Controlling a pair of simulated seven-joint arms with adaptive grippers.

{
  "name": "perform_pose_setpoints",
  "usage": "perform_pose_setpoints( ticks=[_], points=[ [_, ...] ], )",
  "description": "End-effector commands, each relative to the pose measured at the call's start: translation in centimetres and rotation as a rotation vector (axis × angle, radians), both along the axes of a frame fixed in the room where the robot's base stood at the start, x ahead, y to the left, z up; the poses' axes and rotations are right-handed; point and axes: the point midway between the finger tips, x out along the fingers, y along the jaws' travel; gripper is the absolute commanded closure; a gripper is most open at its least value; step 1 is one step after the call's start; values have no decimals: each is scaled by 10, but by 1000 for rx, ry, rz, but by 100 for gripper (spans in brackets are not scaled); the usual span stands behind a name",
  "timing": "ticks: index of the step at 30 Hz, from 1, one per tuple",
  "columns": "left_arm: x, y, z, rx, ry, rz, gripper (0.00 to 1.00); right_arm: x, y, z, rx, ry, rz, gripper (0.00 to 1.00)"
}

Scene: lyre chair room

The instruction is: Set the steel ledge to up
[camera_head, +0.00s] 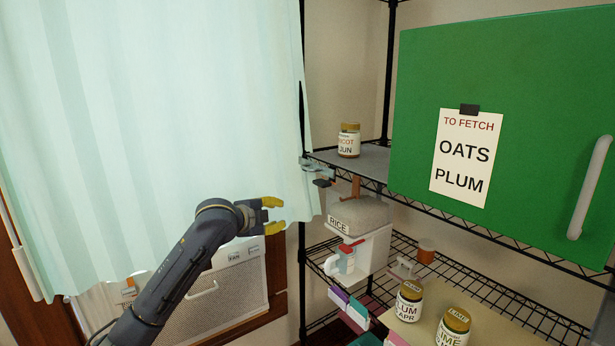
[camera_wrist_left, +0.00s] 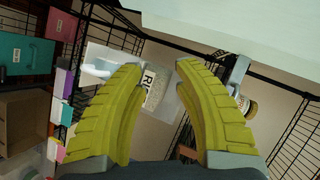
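A flat grey ledge (camera_head: 374,165), which looks like the steel one, lies level at the upper wire shelf, left of the green door. A small grey metal bracket (camera_head: 318,168) sits at its left front corner by the black post. It seems to show in the left wrist view too (camera_wrist_left: 238,72). My left gripper (camera_head: 275,215) has yellow fingers spread apart with nothing between them. It is left of the post and lower than the ledge, in front of the curtain. In the left wrist view the open fingers (camera_wrist_left: 161,72) point toward the rack. My right gripper is not in view.
An apricot jar (camera_head: 349,142) stands on the ledge. A rice dispenser (camera_head: 360,220) hangs below it. The green door (camera_head: 550,100) bears a note. The pale curtain (camera_head: 150,120) fills the left.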

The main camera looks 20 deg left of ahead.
Motion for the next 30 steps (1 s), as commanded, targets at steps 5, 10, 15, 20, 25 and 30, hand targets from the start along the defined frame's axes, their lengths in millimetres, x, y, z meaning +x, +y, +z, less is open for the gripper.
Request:
perform_pose_setpoints(
  ticks=[5, 10, 15, 20, 25, 30],
  points=[
    [-43, -16, 101, 193, -132, -99, 69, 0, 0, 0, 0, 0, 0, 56],
    [-72, -25, 143, 306, -195, -143, 69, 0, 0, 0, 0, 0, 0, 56],
    [-79, -29, 154, 345, -215, -159, 69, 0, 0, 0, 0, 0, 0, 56],
    [-65, -33, 151, 344, -215, -159, 69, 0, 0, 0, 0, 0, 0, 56],
    [-41, -39, 146, 341, -214, -159, 69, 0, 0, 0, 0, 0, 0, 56],
    [-13, -46, 140, 340, -214, -158, 69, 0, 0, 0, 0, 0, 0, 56]
  ],
)
